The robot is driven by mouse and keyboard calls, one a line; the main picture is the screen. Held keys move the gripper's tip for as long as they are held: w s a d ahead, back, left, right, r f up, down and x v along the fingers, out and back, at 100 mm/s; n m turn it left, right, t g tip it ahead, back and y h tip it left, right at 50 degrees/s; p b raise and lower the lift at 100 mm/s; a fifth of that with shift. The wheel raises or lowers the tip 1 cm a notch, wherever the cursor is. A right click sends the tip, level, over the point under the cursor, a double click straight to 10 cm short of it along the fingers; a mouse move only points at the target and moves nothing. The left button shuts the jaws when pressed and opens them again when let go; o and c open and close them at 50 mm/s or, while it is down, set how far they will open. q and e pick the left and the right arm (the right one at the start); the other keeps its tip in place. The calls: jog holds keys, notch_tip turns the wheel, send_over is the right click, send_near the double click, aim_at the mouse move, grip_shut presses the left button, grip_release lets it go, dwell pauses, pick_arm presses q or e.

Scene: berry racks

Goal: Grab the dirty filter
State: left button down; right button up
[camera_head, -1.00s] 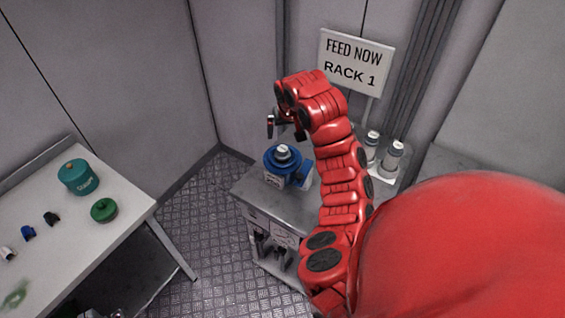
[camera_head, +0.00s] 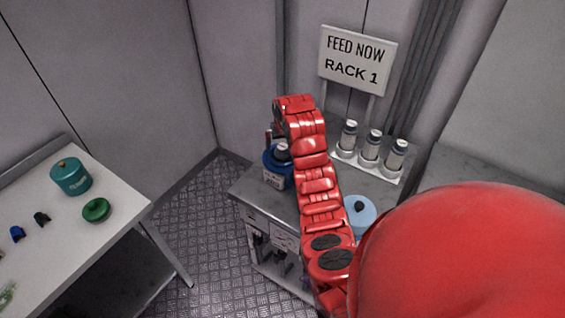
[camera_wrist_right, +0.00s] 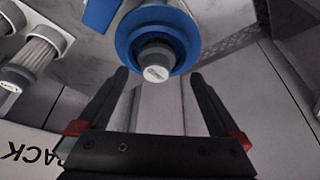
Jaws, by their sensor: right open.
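A grey cylinder with a white top (camera_wrist_right: 156,68) stands out of a round blue housing (camera_wrist_right: 128,40) in the right wrist view. I take this cylinder to be the filter; I cannot tell whether it is dirty. In the head view the blue housing (camera_head: 272,170) sits on the grey rack top, and the cylinder's top (camera_head: 282,150) shows beside my red arm. My right gripper (camera_wrist_right: 160,76) is open and empty. Its two dark fingertips appear on either side of the cylinder; contact is not visible. In the head view my arm mostly hides this gripper. My left gripper is not in view.
Three white-and-grey cylinders (camera_head: 371,146) stand in a holder at the rack's back right. A light-blue round container (camera_head: 360,214) is right of my arm. A sign (camera_head: 356,60) stands behind. A white table (camera_head: 120,230) with a teal canister (camera_head: 71,176) is at left.

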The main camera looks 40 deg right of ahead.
aim_at(282, 146)
jog(key=p+x, duration=0.2)
jog(key=x, duration=0.1)
jog(key=shift+w+d+f, duration=0.15)
jog(key=shift+w+d, duration=0.2)
jog(key=shift+d, duration=0.05)
jog(key=shift+w+f, duration=0.15)
jog(key=shift+f, duration=0.3)
grip_shut()
